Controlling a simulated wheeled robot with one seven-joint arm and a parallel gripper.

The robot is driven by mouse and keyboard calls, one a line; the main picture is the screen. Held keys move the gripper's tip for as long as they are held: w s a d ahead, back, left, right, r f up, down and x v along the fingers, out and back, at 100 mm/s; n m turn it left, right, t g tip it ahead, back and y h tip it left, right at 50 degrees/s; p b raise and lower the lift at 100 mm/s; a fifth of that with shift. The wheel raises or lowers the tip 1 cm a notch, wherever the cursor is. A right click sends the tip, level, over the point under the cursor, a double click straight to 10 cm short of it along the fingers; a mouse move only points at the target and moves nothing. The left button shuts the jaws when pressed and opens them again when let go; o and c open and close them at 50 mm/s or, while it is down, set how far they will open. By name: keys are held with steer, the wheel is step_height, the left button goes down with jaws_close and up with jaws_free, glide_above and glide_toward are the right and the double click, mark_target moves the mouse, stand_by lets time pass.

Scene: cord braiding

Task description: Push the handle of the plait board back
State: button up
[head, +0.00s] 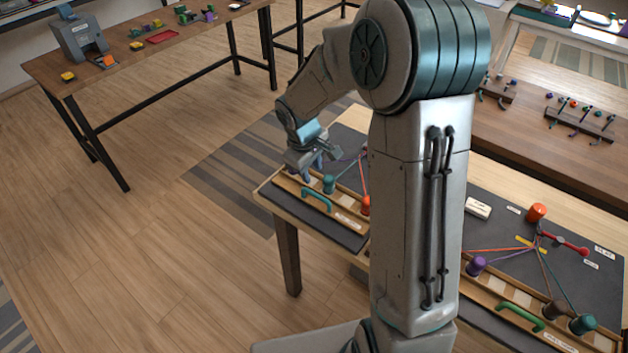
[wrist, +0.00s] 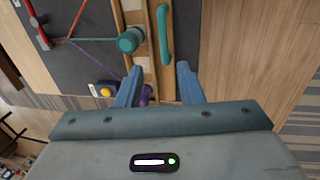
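The nearer-left plait board (head: 345,232) lies on a wooden table, dark with light wooden rails. Its teal handle (head: 318,200) is a curved bar on the front rail; it also shows upright in the wrist view (wrist: 165,35). My gripper (head: 312,168) is above the far-left end of this board, close to the handle. Its blue fingers (wrist: 160,76) are apart, with nothing held between them. The handle lies just beyond the fingertips in the wrist view; I see no contact. A teal peg (head: 329,184) stands beside the handle. A purple peg (wrist: 147,92) is partly hidden by a finger.
An orange-red peg (head: 366,205) stands on the same board, partly behind my arm. A second board with a green handle (head: 521,316) and several pegs lies at right. Open floor lies to the left.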

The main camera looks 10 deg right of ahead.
steer(key=shift+s+a+r, duration=0.15)
steer(key=shift+r, duration=0.9)
steer(key=shift+s+a+r, duration=0.1)
steer(key=shift+r, duration=0.9)
